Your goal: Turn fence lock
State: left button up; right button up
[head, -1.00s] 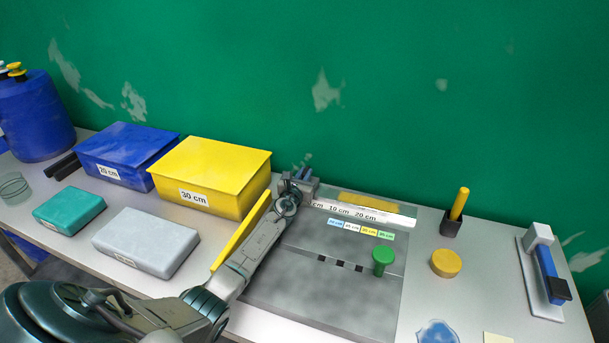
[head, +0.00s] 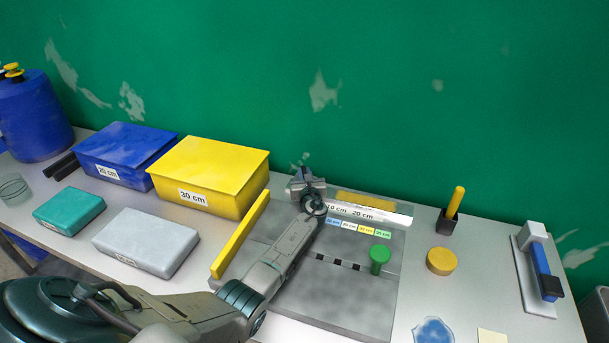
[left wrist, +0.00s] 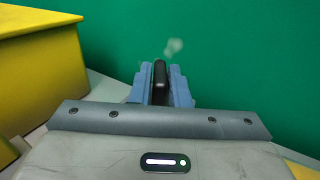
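A grey board (head: 335,300) lies on the table, with a yellow bar (head: 240,236) along its left edge and a green knob (head: 380,259) on its right side. My left gripper (head: 303,172) is at the board's back left corner, near the green wall. In the left wrist view, a small upright black lever (left wrist: 160,82) stands between the two blue fingers, which appear to press on it from both sides. I take it for the fence lock. My right gripper is not in view.
A yellow box (head: 210,175) and a blue box (head: 125,150) stand left of the board. A white scale strip (head: 370,214) runs along the board's back. A yellow disc (head: 441,261), a black holder (head: 447,222) and a blue-handled device (head: 540,270) are to the right.

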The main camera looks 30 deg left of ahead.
pick_arm(q)
jog(key=o, duration=0.3)
jog(key=shift+s+d, duration=0.1)
jog(key=shift+s+d, duration=0.2)
jog(key=shift+s, duration=0.05)
jog(key=v, duration=1)
jog(key=shift+b, duration=0.35)
